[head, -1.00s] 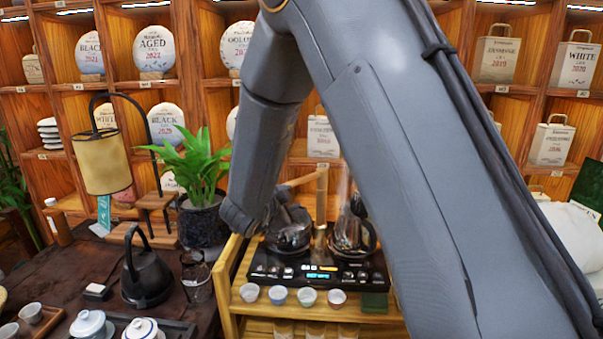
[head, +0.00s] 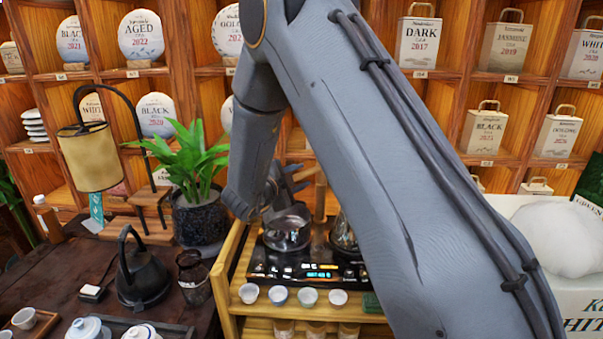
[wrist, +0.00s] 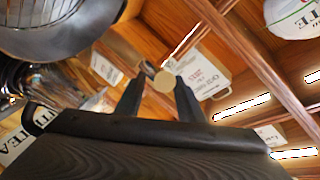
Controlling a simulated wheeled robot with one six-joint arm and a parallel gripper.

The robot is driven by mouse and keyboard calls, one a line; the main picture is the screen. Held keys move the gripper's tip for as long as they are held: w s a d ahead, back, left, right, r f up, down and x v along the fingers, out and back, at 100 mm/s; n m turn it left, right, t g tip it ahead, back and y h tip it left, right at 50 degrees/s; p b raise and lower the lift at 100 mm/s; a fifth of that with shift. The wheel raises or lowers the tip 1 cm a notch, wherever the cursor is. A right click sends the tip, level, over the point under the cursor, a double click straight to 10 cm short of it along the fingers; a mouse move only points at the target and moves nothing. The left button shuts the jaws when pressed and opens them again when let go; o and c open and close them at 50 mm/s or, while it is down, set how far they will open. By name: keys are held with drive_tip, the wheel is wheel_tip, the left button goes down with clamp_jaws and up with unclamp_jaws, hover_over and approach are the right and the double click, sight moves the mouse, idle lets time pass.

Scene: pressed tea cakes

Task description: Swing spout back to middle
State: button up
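The wooden spout (head: 307,173) shows in the head view as a short light arm, beside a wooden post (head: 320,197) behind the black tea stove. It points left. In the wrist view its pale round end (wrist: 163,82) faces the camera. My gripper (head: 298,180) is at the spout's left end, above the left kettle. In the wrist view my gripper (wrist: 160,82) has its two dark fingers apart, with the round end between their tips. It is closer to the right finger; I cannot tell if they touch. My arm hides part of the stove's right side.
A glass-and-steel kettle (head: 287,232) sits on the stove (head: 290,266) under my gripper; another (head: 342,238) is partly hidden. Several small cups (head: 308,296) line the shelf in front. A potted plant (head: 200,215) and a black iron kettle (head: 143,275) stand left.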

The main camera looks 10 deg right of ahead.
drive_tip(key=shift+x, duration=1)
drive_tip(key=shift+a, duration=0.1)
drive_tip(key=shift+c, duration=0.3)
clamp_jaws()
